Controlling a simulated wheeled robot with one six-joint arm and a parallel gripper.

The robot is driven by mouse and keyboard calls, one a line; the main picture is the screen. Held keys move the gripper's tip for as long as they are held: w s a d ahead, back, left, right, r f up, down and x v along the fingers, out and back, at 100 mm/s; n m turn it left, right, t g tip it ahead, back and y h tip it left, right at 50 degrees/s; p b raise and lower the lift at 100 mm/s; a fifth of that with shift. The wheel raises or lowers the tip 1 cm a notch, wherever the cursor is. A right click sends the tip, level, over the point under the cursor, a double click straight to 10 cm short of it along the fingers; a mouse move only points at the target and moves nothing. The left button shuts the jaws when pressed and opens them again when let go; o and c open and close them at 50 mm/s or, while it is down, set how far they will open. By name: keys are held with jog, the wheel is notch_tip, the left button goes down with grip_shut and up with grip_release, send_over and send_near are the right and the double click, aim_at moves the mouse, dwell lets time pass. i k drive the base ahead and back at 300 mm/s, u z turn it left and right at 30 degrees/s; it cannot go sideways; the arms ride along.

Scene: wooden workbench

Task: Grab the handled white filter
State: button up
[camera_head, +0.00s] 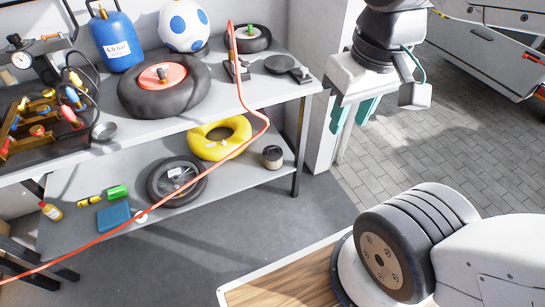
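My gripper (352,114) hangs at the upper right, pointing down, with two teal fingers apart and nothing seen between them. It is to the right of the shelf bench, over the paved floor. I cannot make out a handled white filter for certain. A small dark canister with a beige band (272,157) stands on the lower shelf at its right end, left of and below my gripper. Neither shows a clear handle.
The grey bench (215,103) carries a blue gas bottle (117,42), a ball (184,24) and wheels on top. A yellow ring (220,138) and a wheel (177,181) are below. An orange hose (262,118) hangs across the front. A wooden surface (285,287) is at the bottom.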

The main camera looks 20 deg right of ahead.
aim_at(271, 154)
jog(key=k, duration=1.3)
jog(key=z, duration=0.6)
jog(key=i, duration=1.55)
jog(key=u, duration=0.6)
